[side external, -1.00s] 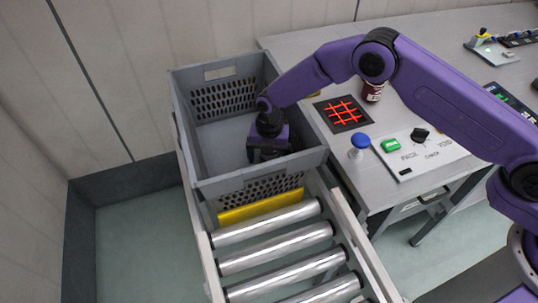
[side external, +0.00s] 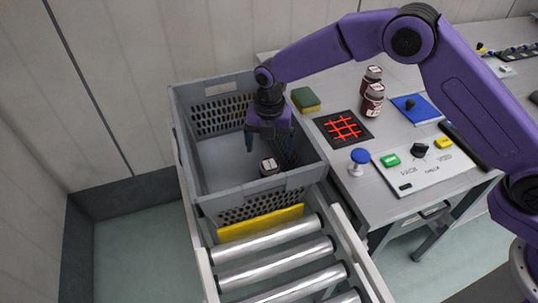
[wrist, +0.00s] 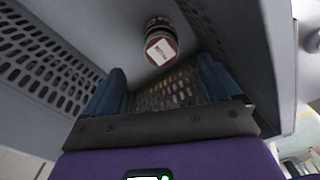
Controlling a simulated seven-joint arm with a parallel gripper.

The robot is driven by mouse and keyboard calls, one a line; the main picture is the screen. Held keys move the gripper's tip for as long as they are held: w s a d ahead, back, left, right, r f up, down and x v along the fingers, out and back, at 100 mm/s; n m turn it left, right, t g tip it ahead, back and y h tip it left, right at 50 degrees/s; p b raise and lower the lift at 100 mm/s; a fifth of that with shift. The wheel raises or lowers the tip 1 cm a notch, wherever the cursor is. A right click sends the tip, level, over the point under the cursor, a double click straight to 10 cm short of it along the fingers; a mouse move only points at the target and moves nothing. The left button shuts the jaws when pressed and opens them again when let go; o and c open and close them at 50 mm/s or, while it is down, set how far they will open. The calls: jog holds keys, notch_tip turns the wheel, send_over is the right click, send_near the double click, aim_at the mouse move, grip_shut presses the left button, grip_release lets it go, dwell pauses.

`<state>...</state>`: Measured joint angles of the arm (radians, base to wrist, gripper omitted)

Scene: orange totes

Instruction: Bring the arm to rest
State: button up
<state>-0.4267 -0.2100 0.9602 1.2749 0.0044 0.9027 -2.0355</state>
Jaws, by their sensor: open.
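My gripper (side external: 268,140) hangs over the grey tote in the side external view, with its fingers apart and empty. In the wrist view its two blue fingers (wrist: 165,88) are spread wide. A small dark red jar (side external: 269,167) with a white-topped lid stands on the tote's floor, below and a little in front of the fingers. The jar also shows in the wrist view (wrist: 160,47), beyond the fingertips and apart from them. My arm reaches in from the right over the bench.
The grey tote (side external: 203,186) sits on a roller conveyor (side external: 275,262). On the bench right of it are a green and yellow sponge (side external: 306,99), a red-lit grid pad (side external: 342,128), two dark red jars (side external: 372,98), a blue knob (side external: 360,156) and a button panel (side external: 420,163).

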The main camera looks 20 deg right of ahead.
jog(key=shift+r, duration=0.65)
